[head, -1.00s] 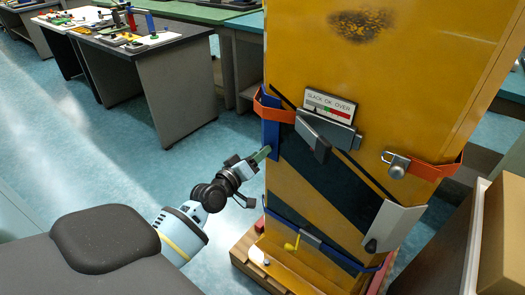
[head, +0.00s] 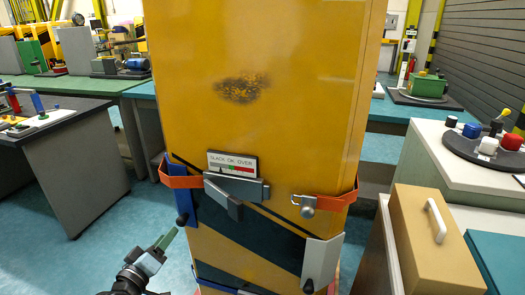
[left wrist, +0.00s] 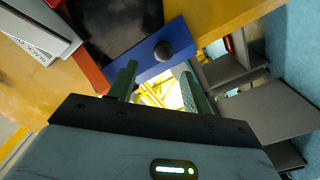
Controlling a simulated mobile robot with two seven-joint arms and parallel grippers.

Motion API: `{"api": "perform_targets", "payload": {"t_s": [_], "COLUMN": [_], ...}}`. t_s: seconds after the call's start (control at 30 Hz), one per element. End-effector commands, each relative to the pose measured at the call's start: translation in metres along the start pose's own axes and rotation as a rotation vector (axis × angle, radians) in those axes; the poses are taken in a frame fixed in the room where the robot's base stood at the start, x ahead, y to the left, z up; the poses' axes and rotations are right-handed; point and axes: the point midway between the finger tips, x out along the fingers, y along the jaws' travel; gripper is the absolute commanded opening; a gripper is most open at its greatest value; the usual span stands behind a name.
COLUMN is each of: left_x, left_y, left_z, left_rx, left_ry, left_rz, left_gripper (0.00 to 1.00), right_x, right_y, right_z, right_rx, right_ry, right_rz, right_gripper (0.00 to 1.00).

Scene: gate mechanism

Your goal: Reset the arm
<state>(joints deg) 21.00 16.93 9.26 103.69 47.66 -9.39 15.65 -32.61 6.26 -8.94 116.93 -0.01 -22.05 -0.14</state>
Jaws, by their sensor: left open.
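A yellow cabinet (head: 250,60) with dark diagonal stripes stands in the middle of the head view. On its front are a SLACK/OK/OVER gauge (head: 232,163), a grey lever (head: 224,198) and an orange strap (head: 328,202) with a metal buckle (head: 306,206). A blue plate (head: 178,196) with a dark knob (head: 182,220) is at the left edge; a pale plate (head: 320,262) with a dark knob (head: 308,286) is lower right. My left gripper (head: 168,240) is open and empty, just below the blue plate's knob. The left wrist view shows that knob (left wrist: 163,50) beyond the open fingers (left wrist: 158,90). My right gripper is not in view.
A grey desk (head: 65,165) stands at the left, with green and blue benches behind. A tan box with a white handle (head: 435,240) and a white-topped unit (head: 450,150) stand close at the right. Blue floor shows left of the cabinet.

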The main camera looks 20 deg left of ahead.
Motion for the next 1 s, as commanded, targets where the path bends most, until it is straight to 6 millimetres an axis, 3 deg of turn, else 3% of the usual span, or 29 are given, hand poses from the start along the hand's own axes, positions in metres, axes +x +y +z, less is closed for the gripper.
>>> {"api": "perform_targets", "payload": {"t_s": [0.13, 0.27, 0.4, 0.6, 0.8, 1.0], "left_x": [-0.009, -0.042, -0.100, -0.195, -0.287, -0.347], "left_y": [-0.002, -0.005, -0.006, 0.005, 0.030, 0.049], "left_z": [0.012, 0.049, 0.099, 0.155, 0.189, 0.204], "left_rx": [0.026, 0.116, 0.259, 0.459, 0.637, 0.750], "left_ry": [-0.031, -0.129, -0.283, -0.498, -0.683, -0.793], "left_rz": [-0.016, -0.061, -0.113, -0.152, -0.150, -0.134], "left_gripper": [0.49, 0.49, 0.49, 0.49, 0.49, 0.49], "right_x": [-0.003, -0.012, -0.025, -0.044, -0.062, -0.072], "right_y": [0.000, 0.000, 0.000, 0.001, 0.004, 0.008], "right_z": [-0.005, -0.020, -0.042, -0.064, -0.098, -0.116], "right_rx": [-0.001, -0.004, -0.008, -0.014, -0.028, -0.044], "right_ry": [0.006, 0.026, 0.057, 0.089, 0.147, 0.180], "right_rz": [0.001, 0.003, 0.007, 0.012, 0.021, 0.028], "right_gripper": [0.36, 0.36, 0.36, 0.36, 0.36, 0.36]}}
